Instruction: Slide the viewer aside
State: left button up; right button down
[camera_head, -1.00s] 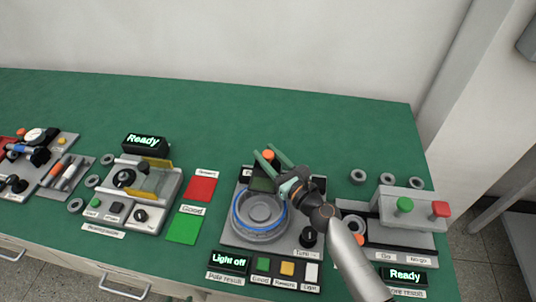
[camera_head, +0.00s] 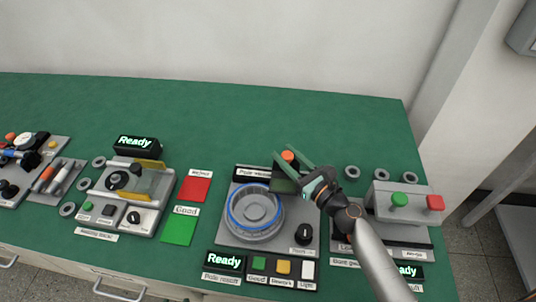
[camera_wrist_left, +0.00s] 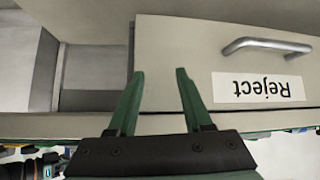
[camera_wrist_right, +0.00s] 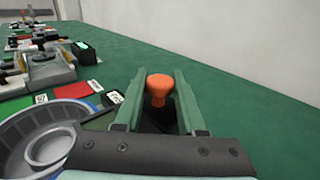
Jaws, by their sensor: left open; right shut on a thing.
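The viewer is a dark block (camera_head: 283,186) with an orange knob (camera_head: 288,156), at the back right of the round grey dish with a blue ring (camera_head: 254,209). My right gripper (camera_head: 289,151) is shut on the viewer. In the right wrist view the orange knob (camera_wrist_right: 160,86) stands between its two green fingers, and the dish (camera_wrist_right: 50,146) lies to the left. The fingers partly hide the viewer's dark body. My left gripper (camera_wrist_left: 158,72) is open and empty in front of a drawer labelled Reject (camera_wrist_left: 260,88); it is not in the head view.
A black knob (camera_head: 303,234) stands at the dish's front right. A gauge block with a green button (camera_head: 399,200) and a red one lies right of my arm, with grey rings behind. Green and red pads (camera_head: 194,189) lie left. The table behind is clear.

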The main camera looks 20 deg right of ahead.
jog(key=shift+s+d, duration=0.25)
jog(key=shift+d, duration=0.35)
jog(key=c, duration=0.5)
grip_release()
jog(key=shift+b+v, duration=1.45)
jog(key=shift+v, duration=4.8)
